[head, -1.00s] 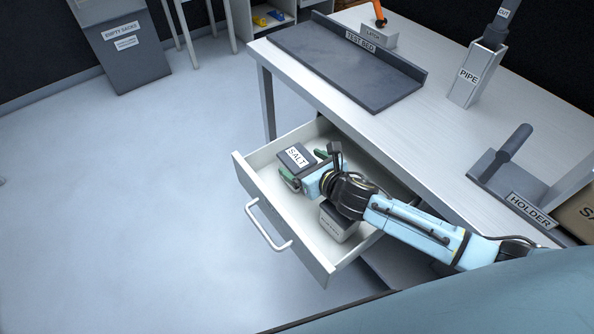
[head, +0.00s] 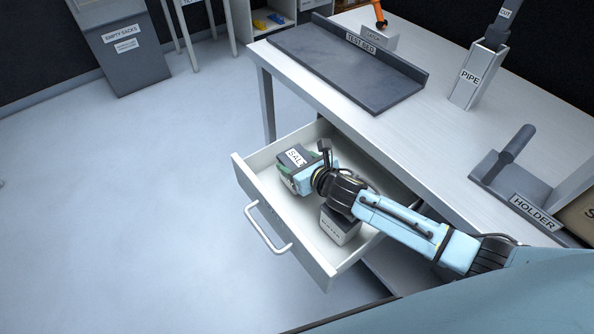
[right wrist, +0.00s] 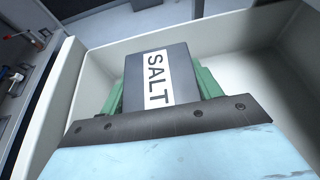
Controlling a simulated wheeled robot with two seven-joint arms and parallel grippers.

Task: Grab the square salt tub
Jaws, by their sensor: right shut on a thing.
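The square salt tub (head: 292,156) has a dark grey lid with a white SALT label. It is in the open drawer (head: 262,190), near the drawer's far left end. My right gripper (head: 291,173) is shut on the tub, with its green fingers on either side. In the right wrist view the tub (right wrist: 160,78) sits between the green fingers (right wrist: 158,92), and the gripper's palm edge hides its near part. I cannot tell whether the tub touches the drawer floor. My left gripper does not show.
A second grey tub (head: 340,226) with a label too small to read stands in the drawer beneath my right arm. The worktop above holds the test bed (head: 345,62), the pipe stand (head: 473,80) and the holder (head: 510,185). Floor left of the drawer is clear.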

